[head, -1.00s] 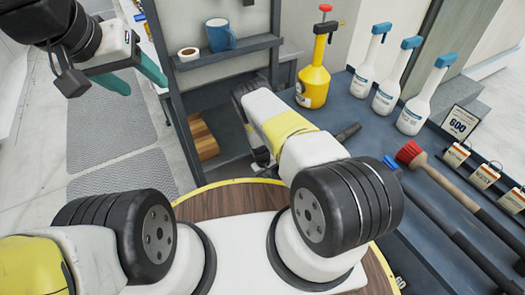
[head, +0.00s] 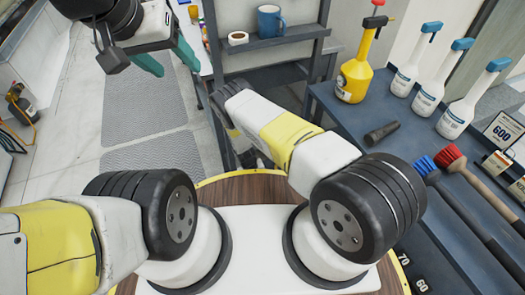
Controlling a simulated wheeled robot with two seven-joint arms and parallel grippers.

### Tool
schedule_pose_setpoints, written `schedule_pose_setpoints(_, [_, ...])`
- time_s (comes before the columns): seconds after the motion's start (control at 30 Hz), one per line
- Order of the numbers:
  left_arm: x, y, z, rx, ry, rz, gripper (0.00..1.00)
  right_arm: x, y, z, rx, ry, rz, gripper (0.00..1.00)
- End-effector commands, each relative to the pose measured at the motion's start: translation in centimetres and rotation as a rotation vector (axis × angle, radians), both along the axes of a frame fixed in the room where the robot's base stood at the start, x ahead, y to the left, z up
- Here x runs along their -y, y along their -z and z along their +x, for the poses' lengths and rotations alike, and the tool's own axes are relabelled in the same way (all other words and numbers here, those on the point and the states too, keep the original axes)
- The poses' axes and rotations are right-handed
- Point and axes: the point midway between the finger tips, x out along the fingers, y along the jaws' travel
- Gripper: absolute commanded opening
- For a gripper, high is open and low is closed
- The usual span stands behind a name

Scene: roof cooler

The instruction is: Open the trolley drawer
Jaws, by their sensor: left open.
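My left gripper (head: 177,74) is at the upper left of the head view, with its two teal fingers apart and nothing between them. It hangs over the floor, left of a dark grey shelf unit (head: 265,44). I cannot make out a trolley drawer or its handle in this view. My right arm reaches forward across the middle, in front of the lower part of the shelf unit. Its gripper cannot be made out.
A blue mug (head: 269,21) and a tape roll (head: 238,38) sit on the shelf. The right-hand bench (head: 365,112) holds a yellow sprayer (head: 354,72), white bottles (head: 415,62), a torch (head: 382,131) and brushes. Grey mats (head: 146,95) lie on the open floor at left.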

Motion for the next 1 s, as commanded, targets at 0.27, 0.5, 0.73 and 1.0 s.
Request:
schedule_pose_setpoints(0.27, [0.00,0.00,0.00,0.000,0.000,0.000,0.58,-0.74,-0.02,-0.31,-0.002,0.001,-0.001,0.00])
schedule_pose_setpoints(0.5, [0.00,0.00,0.00,0.000,0.000,0.000,0.58,-0.74,-0.02,-0.30,-0.002,0.001,-0.001,0.00])
schedule_pose_setpoints(0.73, [0.00,0.00,0.00,0.000,0.000,0.000,0.58,-0.74,-0.01,-0.28,-0.001,0.000,0.000,0.31])
schedule_pose_setpoints(1.0, [0.00,0.00,0.00,0.000,0.000,0.000,0.58,-0.85,-0.39,-0.21,0.001,0.000,0.000,0.31])
